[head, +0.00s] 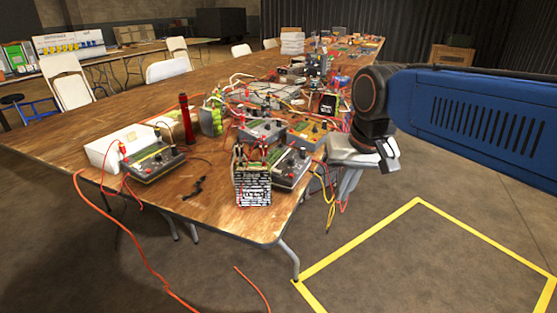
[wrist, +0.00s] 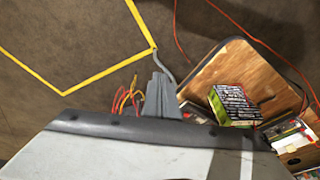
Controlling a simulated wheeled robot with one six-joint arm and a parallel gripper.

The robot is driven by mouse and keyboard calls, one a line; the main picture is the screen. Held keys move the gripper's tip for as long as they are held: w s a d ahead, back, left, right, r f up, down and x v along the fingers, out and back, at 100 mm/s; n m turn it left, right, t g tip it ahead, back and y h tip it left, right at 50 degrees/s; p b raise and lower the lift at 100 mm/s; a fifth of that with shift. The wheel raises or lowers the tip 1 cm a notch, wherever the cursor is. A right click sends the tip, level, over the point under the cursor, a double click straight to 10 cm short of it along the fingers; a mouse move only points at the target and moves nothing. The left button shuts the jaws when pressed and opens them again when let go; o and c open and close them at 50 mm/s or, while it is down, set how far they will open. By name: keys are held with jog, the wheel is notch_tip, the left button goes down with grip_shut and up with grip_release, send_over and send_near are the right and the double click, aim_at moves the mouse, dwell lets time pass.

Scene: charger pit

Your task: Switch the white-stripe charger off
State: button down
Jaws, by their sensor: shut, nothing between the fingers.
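A grey charger (head: 290,168) with a pale stripe and dark knobs lies near the table's right edge in the head view. It appears to be the white-stripe charger; its switch is too small to read. My gripper (head: 343,200) is to its right, beyond the table edge, with its grey fingers pointing down. The fingers are shut and empty, apart from the charger. In the wrist view my gripper (wrist: 160,80) shows over floor and cables, and its body hides most of the charger's area.
A battery with printed text (head: 252,186) stands beside the charger, also in the wrist view (wrist: 232,105). A yellow-stripe charger (head: 156,163) lies farther left. Other chargers (head: 262,130) and cables crowd behind. Red and yellow leads (head: 330,205) hang off the edge. Yellow tape (head: 350,245) marks open floor.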

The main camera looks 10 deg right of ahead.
jog(key=w+a+r+m+g, duration=0.1)
jog(key=w+a+r+m, duration=0.25)
jog(key=w+r, duration=0.5)
notch_tip(320, 180, up, 3)
jog(key=m+g, duration=0.2)
send_over(279, 171)
jog(key=shift+s+d, duration=0.25)
jog(key=shift+d, duration=0.15)
jog(key=shift+f, duration=0.15)
jog(key=f, duration=1.4)
jog(key=shift+w+a, duration=0.25)
jog(key=shift+a, duration=0.05)
